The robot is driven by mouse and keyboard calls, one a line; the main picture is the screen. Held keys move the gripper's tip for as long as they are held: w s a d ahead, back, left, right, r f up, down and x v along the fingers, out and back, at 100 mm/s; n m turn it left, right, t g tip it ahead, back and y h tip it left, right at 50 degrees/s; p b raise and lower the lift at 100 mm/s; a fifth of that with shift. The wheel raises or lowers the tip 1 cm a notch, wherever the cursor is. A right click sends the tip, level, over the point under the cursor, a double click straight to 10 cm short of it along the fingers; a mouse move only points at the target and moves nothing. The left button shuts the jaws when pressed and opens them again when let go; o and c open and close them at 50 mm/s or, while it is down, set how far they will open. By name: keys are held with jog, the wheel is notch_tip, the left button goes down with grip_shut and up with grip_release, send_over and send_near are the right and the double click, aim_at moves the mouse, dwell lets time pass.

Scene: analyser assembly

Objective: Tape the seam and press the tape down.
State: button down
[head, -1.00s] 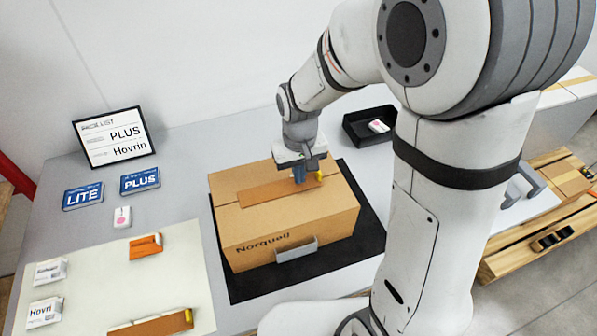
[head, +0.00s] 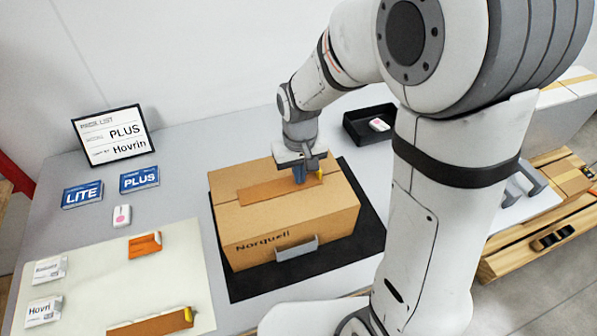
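The closed cardboard box (head: 285,230) marked "Norquell" stands on a black mat (head: 372,215). Another brown strip with a yellow end (head: 155,324) and a short orange-brown piece (head: 145,245) lie on the pale mat at left.
A pack-list sign (head: 115,136) stands at the back left. Blue LITE (head: 82,195) and PLUS (head: 139,179) cards, a small white device (head: 122,215) and two white packets (head: 44,310) lie at left. A black tray (head: 366,128) sits behind the box.

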jog(key=shift+r+p, duration=2.1)
jog(key=shift+r, duration=0.85)
jog(key=shift+d+r, duration=0.2)
jog(key=shift+r, duration=0.1)
jog(key=s+d+r+m+t, duration=0.3)
jog(key=s+d+r, duration=0.8)
jog(key=s, duration=0.1)
jog(key=shift+s+d+r, duration=0.15)
jog(key=shift+s+d, duration=0.15)
jog(key=shift+s, duration=0.1)
